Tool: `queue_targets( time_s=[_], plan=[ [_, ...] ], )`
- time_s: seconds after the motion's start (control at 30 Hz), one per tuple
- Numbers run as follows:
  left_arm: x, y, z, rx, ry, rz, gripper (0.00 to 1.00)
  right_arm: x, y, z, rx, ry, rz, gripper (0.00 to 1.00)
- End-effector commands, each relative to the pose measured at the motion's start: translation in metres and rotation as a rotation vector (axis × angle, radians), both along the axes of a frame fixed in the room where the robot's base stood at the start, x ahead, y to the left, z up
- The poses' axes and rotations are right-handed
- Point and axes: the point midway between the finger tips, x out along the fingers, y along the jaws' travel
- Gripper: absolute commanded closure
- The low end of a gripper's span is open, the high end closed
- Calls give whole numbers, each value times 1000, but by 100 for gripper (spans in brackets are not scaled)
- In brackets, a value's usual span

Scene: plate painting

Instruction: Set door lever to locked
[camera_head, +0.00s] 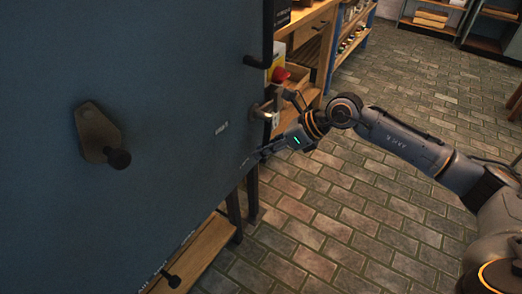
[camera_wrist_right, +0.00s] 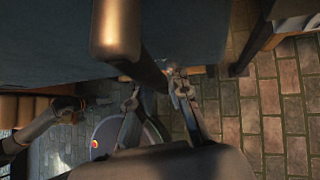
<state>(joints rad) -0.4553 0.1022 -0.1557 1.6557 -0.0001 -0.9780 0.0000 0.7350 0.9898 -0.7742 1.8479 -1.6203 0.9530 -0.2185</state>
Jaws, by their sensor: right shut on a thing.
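A large blue-grey door (camera_head: 190,80) fills the left of the head view. A metal latch fitting (camera_head: 268,110) sits at its right edge. My right gripper (camera_head: 258,155) reaches in from the right, just below this fitting. In the right wrist view, a dark bar (camera_wrist_right: 147,70), which looks like the door lever, runs down between the two fingers of my right gripper (camera_wrist_right: 158,93). The fingers are shut on it, though the contact is dim. A brass-coloured cylinder (camera_wrist_right: 115,35) stands close in front of the bar. My left gripper does not show.
A brown plate with a dark knob (camera_head: 98,135) is on the door face. Black pegs (camera_head: 257,62) stick out near the door's edges. Wooden shelving (camera_head: 305,30) stands behind. The brick floor (camera_head: 330,200) to the right is open.

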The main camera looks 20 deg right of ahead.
Motion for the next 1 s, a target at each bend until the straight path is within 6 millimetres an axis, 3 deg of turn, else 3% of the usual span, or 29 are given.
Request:
queue_targets(
  time_s=[0.5, 0.93, 0.97, 1.0],
  plan=[
    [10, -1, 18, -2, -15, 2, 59, 11, -14, -2, -156, -122, -1, 100],
    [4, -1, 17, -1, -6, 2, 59, 12, -16, -2, -168, -130, -2, 100],
    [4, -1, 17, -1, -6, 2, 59, 12, -16, -2, -168, -130, -2, 80],
    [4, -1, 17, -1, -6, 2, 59, 12, -16, -2, -168, -130, -2, 72]
  ],
)
